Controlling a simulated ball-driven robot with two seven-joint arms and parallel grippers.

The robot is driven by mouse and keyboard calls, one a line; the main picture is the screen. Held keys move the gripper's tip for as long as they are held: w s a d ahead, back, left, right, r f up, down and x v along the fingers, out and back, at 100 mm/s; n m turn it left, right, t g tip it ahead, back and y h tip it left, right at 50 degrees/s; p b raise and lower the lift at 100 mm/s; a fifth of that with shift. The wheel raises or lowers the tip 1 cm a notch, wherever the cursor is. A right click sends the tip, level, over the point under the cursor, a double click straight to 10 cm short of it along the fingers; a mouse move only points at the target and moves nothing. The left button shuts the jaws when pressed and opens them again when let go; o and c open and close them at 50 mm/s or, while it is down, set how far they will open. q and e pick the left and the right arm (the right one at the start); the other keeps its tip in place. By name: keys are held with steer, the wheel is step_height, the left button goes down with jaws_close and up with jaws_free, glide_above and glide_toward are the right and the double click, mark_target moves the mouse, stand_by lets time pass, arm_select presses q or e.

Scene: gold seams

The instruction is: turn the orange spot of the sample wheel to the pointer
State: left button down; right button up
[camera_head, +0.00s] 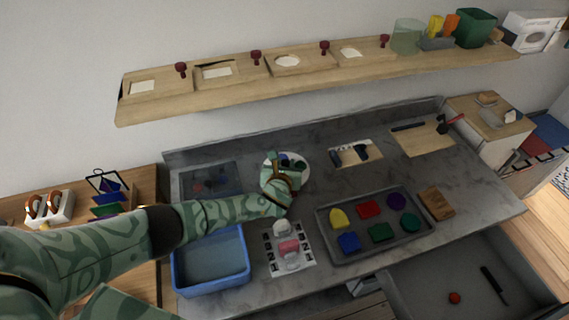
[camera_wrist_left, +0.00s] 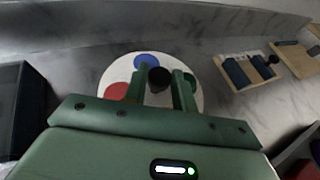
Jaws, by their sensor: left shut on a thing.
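The sample wheel (camera_head: 304,181) is a white disc lying on the grey worktop. It also shows in the left wrist view (camera_wrist_left: 112,74), with a red spot (camera_wrist_left: 116,91), a blue spot (camera_wrist_left: 147,61) and a green spot (camera_wrist_left: 190,79). A dark knob (camera_wrist_left: 159,76) stands at its middle. My left gripper (camera_head: 283,176) is over the wheel, with its fingers shut on the knob. The gripper covers the near part of the wheel. My right gripper is not in view.
A blue bin (camera_head: 249,270) and a card with a pink block (camera_head: 289,246) stand in front of the wheel. A grey tray (camera_head: 320,226) of coloured pieces lies to the right. A dark panel (camera_head: 180,188) lies left, and a board with dark tools (camera_head: 349,157) right.

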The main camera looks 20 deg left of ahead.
arm_select(q)
steer(key=shift+n+y, duration=0.3)
steer(key=shift+y, duration=0.1)
steer(key=c, duration=1.1)
jaws_free()
steer(key=shift+c, duration=0.2)
steer(key=p+v, duration=0.2)
steer(key=v, duration=0.1)
steer(key=p+v, duration=0.1)
steer(key=v, duration=0.1)
steer(key=shift+r+p, duration=0.3)
steer(key=p+v, duration=0.3)
steer(key=v, duration=0.8)
steer(key=shift+s+f, duration=0.15)
steer(key=shift+f, duration=0.1)
steer(key=shift+r+p, duration=0.1)
steer(key=shift+p, duration=0.25)
